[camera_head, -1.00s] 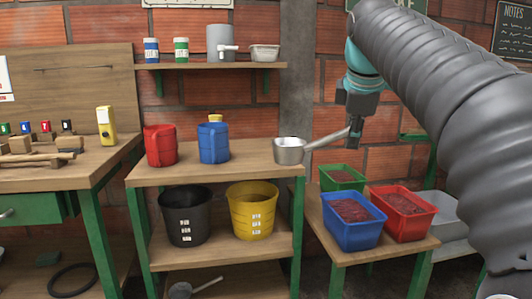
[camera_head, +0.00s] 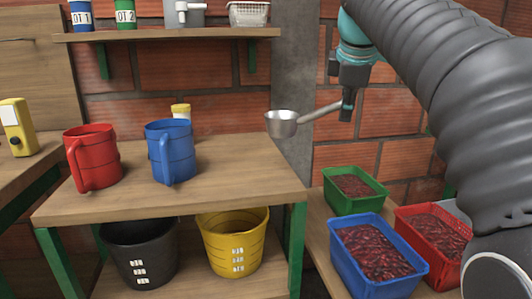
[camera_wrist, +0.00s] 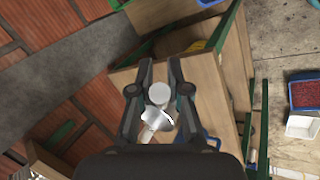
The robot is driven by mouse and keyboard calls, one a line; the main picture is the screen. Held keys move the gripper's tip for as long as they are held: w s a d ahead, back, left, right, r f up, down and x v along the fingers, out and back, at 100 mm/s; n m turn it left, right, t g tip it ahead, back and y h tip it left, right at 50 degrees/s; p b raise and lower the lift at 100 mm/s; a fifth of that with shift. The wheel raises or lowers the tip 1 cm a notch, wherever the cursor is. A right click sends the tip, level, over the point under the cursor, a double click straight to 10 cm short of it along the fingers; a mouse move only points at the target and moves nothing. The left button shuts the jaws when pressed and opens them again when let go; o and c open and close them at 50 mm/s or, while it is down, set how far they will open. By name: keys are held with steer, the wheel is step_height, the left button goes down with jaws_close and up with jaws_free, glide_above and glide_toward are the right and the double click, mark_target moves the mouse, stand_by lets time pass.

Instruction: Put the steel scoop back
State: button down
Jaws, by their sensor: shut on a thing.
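The steel scoop (camera_head: 283,123) is a small metal pan with a straight handle. My gripper (camera_head: 347,112) is shut on the far end of the handle and holds the scoop in the air, its bowl pointing left. In the head view the bowl shows in front of the grey pillar, at the back right corner of the wooden table (camera_head: 235,185). In the wrist view my gripper (camera_wrist: 160,85) has shiny metal of the scoop (camera_wrist: 158,121) between and below its fingers; the bowl's full shape is unclear there.
A red jug (camera_head: 93,158) and a blue jug (camera_head: 172,152) stand on the table. Black (camera_head: 138,255) and yellow (camera_head: 235,245) buckets sit below. Green (camera_head: 353,190), blue (camera_head: 375,255) and red (camera_head: 432,232) crates of cherries are at right. The table's right part is clear.

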mark_target(307, 115)
steer(key=shift+w+a+f+b, duration=0.35)
steer(key=shift+w+a+f, duration=0.65)
steer(key=shift+a+f, duration=0.65)
steer(key=shift+w+a+f+b, duration=0.4)
steer(key=shift+w+a+f, duration=0.6)
steer(key=shift+a+f, duration=0.7)
steer(key=shift+w+a+f+b, duration=0.35)
steer(key=shift+w+a+f, duration=0.8)
steer(key=shift+f, duration=0.8)
steer(key=shift+s+a+f, duration=0.1)
steer(key=shift+s+a, duration=0.05)
steer(key=c, duration=1.1)
jaws_free()
steer(key=shift+c, duration=0.2)
steer(key=p+v, duration=0.2)
steer(key=v, duration=1)
steer(key=shift+p, duration=0.3)
steer(key=shift+s, duration=0.1)
